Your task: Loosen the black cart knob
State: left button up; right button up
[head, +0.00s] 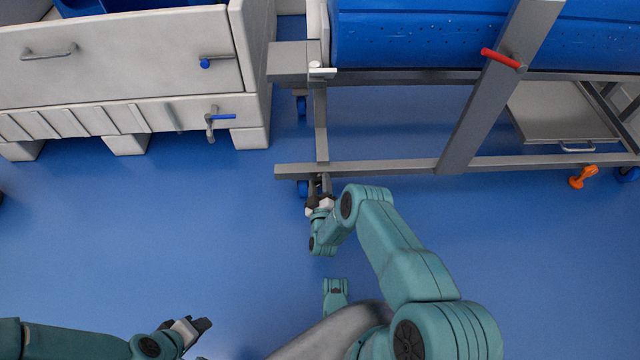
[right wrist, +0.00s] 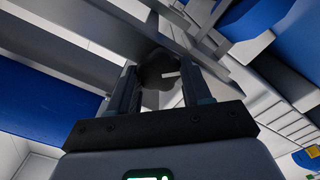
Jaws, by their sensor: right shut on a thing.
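The black cart knob (right wrist: 156,72) is a dark round shape with a small pale mark, between the two fingers of my right gripper (right wrist: 160,90) in the right wrist view. My right gripper (head: 320,185) is shut on it, at the lower left corner of the grey cart frame (head: 390,167) in the head view. The knob itself is hidden there by the gripper and frame. My left gripper (head: 197,327) is low on the left over the blue floor, away from the cart; its finger gap cannot be made out.
The cart carries a blue tub (head: 410,40) and has a red-handled lever (head: 501,59). A pale container (head: 120,65) with blue-handled valves (head: 222,117) stands to the left. An orange part (head: 582,177) is at the right. The floor in front is clear.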

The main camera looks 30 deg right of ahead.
jog(key=shift+w+r+n, duration=0.1)
jog(key=shift+w+n, duration=0.05)
jog(key=shift+n, duration=0.7)
jog(key=shift+w+r+n, duration=0.1)
jog(key=shift+n, duration=0.75)
jog(key=o, duration=1.1)
jog(key=shift+f, duration=0.15)
jog(key=shift+c, duration=0.2)
jog(key=shift+s, duration=0.1)
jog(key=shift+f, duration=0.1)
